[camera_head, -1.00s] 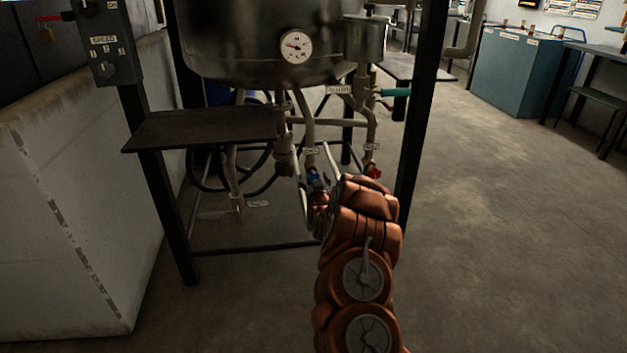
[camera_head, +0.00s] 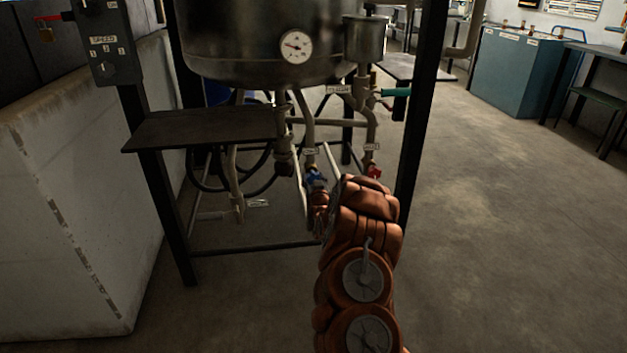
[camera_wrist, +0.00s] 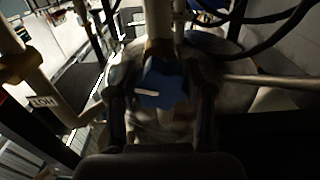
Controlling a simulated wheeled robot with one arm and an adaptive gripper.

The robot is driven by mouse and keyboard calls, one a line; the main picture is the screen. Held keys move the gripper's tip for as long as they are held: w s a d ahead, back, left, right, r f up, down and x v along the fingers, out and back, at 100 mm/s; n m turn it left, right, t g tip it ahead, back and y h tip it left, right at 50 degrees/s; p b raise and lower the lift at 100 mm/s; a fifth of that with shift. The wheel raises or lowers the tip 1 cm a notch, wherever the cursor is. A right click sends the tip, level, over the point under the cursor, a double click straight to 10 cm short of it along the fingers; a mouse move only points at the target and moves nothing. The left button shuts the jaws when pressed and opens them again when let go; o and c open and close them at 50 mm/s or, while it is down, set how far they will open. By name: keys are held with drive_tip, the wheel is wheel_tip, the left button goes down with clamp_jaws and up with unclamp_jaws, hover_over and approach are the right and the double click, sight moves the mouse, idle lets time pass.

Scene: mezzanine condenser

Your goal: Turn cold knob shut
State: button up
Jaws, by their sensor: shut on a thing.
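The cold knob is a blue knob (camera_head: 314,177) low under the tank, on a pipe between the frame's legs. In the wrist view the blue knob (camera_wrist: 163,85) shows large, with a white mark on its face. My gripper (camera_wrist: 160,110) has one dark finger on each side of the knob and is shut on it. In the head view my gripper (camera_head: 319,196) is at the knob, partly hidden by my orange-brown arm. A small tag hangs above the knob; its text is too small to read.
A red knob (camera_head: 374,172) sits on a pipe to the right. A dark frame leg (camera_head: 413,130) stands right of my arm. The tank (camera_head: 250,45) with a gauge (camera_head: 296,46) and a dark shelf (camera_head: 205,129) are above. The floor at right is clear.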

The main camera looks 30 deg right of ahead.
drive_tip(key=m+b, duration=0.2)
drive_tip(key=m, duration=0.2)
drive_tip(key=shift+a, duration=0.1)
drive_tip(key=m+b, duration=0.3)
drive_tip(key=m, duration=0.1)
drive_tip(key=shift+f+m, duration=0.1)
drive_tip(key=shift+m, duration=0.3)
drive_tip(key=m+b, duration=0.4)
drive_tip(key=m, duration=0.1)
drive_tip(key=shift+m, duration=0.3)
drive_tip(key=shift+r, duration=0.25)
drive_tip(key=o, duration=1.2)
drive_tip(key=shift+c, duration=0.2)
